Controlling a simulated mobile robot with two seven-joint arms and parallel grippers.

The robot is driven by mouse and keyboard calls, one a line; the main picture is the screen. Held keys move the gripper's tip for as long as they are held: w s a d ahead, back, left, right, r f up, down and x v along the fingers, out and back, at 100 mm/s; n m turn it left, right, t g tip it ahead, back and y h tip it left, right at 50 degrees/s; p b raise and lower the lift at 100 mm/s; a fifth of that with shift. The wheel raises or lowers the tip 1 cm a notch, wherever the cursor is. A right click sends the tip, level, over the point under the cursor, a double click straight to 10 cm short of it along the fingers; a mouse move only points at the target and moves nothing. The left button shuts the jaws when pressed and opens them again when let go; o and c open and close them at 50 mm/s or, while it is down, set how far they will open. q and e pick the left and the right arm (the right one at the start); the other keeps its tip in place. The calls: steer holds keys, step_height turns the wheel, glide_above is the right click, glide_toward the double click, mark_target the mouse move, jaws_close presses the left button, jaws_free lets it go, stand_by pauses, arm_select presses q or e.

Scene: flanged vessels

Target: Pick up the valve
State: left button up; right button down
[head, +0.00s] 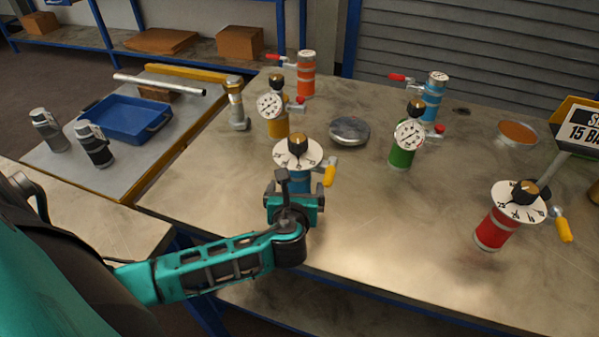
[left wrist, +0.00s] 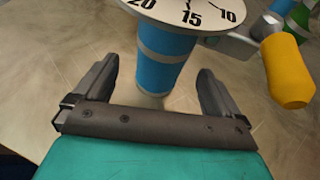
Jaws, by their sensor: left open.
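The valve by my left gripper has a blue body (head: 300,182) with light bands, a white dial disc with a black knob on top, and a yellow-ended side handle (head: 329,174). It stands upright on the table. My left gripper (head: 294,197) is open just in front of it and partly hides its lower body. In the left wrist view the open fingers (left wrist: 157,78) point at the blue body (left wrist: 162,65), one on each side of its lower part. Its white disc and yellow handle (left wrist: 287,70) show above and right. I cannot tell whether the fingers touch it.
A similar red valve (head: 494,232) stands right, beside a sign (head: 583,130). Green (head: 402,157), yellow (head: 278,126), orange (head: 306,78) and blue (head: 432,103) valves stand behind. A round metal lid (head: 349,131) lies mid-table. A blue tray (head: 122,125) is left. The front right table is clear.

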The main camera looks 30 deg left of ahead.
mark_target(298, 180)
arm_select(q)
steer(key=x, duration=0.5)
steer(key=shift+w, duration=0.1)
steer(key=c, duration=1.6)
steer(key=shift+r, duration=0.1)
steer(key=shift+c, duration=0.3)
